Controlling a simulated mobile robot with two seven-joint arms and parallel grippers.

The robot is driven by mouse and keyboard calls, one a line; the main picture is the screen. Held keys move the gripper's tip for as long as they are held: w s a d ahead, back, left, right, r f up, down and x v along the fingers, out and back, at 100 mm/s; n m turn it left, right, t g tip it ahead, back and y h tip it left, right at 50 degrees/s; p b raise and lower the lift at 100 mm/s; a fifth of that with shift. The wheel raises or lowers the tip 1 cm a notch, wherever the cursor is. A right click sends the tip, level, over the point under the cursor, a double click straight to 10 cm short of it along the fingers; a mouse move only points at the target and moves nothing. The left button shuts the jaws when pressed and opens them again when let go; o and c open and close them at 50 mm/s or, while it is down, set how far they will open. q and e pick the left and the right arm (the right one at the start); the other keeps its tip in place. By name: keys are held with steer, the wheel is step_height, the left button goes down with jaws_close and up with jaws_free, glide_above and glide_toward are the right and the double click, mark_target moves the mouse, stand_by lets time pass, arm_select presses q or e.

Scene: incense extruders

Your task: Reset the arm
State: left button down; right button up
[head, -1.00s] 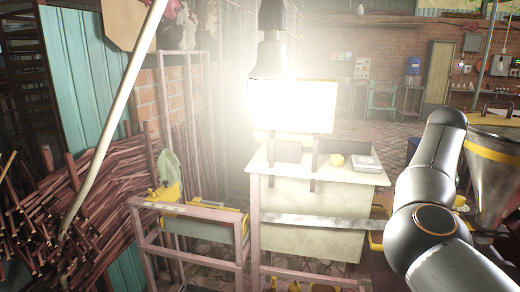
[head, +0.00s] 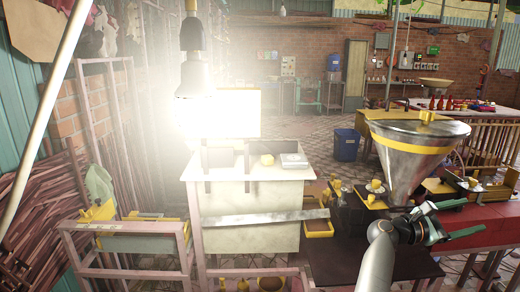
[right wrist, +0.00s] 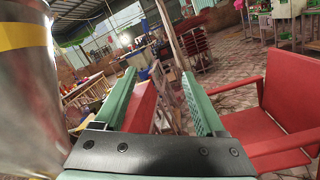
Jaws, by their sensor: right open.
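My right gripper (head: 446,222) is in the lower right of the head view, below the metal hopper. Its two green fingers are apart. In the right wrist view the gripper (right wrist: 158,100) is open, with nothing held between the fingers; a red beam shows in the gap, behind them. My left gripper is in neither view.
A metal hopper (head: 408,160) with a yellow band stands close to my right gripper. A white-topped table (head: 250,175) is at centre under a bright lamp (head: 193,50). A red chair (right wrist: 285,110) is at right in the wrist view. Bundled sticks (head: 35,200) lie left.

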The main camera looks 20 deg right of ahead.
steer(key=w+a+n+t+y+p, duration=0.1)
steer(key=w+a+n+t, duration=0.35)
steer(key=n+t, duration=0.75)
steer(key=w+a+n+t+p, duration=0.1)
steer(key=w+a+n+t, duration=0.4)
steer(key=n, duration=1.1)
steer(key=s+a+f+n+t+y, duration=0.2)
steer(key=a+f+n+t+y, duration=0.4)
steer(key=a+f+n+y, duration=1)
steer(key=s+a+f+n+g+y+p, duration=0.1)
steer(key=s+a+f+n+g+y, duration=0.1)
steer(key=s+a+f+n+g, duration=0.3)
steer(key=s+a+f+n+g+y+p, duration=0.1)
steer(key=s+a+f+n+g, duration=0.4)
steer(key=s+a+f+n, duration=0.8)
steer(key=s+n+y, duration=0.1)
steer(key=s+n, duration=0.1)
steer(key=s, duration=0.3)
steer(key=shift+s+f+y, duration=0.15)
steer(key=shift+s+y, duration=0.15)
